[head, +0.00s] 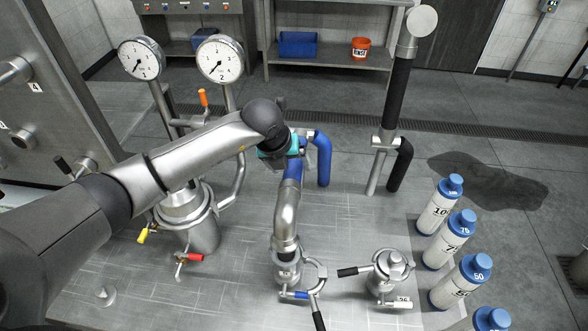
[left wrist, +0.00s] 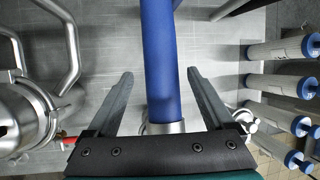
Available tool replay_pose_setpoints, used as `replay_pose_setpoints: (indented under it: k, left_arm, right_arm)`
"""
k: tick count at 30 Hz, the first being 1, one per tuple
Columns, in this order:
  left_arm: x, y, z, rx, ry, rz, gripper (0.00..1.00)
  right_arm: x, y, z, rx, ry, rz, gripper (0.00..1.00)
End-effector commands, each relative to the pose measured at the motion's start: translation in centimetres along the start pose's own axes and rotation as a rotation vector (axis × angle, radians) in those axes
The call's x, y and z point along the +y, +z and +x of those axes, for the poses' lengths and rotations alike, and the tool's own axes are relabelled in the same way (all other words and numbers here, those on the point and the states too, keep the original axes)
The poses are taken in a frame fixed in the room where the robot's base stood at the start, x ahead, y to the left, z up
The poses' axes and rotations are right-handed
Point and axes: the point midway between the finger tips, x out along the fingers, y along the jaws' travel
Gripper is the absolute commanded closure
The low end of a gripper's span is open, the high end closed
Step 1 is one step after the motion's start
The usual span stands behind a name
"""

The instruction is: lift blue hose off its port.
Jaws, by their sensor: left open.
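The blue hose (head: 324,162) arches over in the middle of the head view, one end hanging free-looking at the right. Its near end meets a steel elbow pipe (head: 286,212), which runs down to a clamped fitting (head: 288,272) on the deck. My left gripper (head: 296,146) is at the top of the hose; my wrist partly hides it. In the left wrist view the hose (left wrist: 161,60) runs between my two open fingers, with visible gaps on both sides. A steel collar (left wrist: 163,128) shows at its near end. My right gripper is not in view.
Two gauges (head: 220,59) and a steel vessel (head: 190,222) stand left of the hose. A black hose (head: 397,95) stands at the right. A capped fitting with a black handle (head: 388,270) is at front right. Several blue-capped bottles (head: 449,240) line the right edge.

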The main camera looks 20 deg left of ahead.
Motion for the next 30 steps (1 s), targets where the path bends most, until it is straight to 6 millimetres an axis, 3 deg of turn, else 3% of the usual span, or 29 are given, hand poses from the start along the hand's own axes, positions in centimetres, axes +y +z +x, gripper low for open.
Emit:
replay_pose_setpoints:
  k: [9,23,30]
  left_arm:
    - [-0.1,0.0,3.5,0.001,-0.001,-0.002,0.14]
    - [-0.1,0.0,4.4,-0.001,-0.001,0.000,0.14]
    - [-0.1,0.0,4.4,-0.001,-0.001,0.000,0.37]
  right_arm:
    - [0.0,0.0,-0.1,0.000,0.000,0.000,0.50]
    - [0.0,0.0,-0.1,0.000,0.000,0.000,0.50]
    - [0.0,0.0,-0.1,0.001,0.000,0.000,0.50]
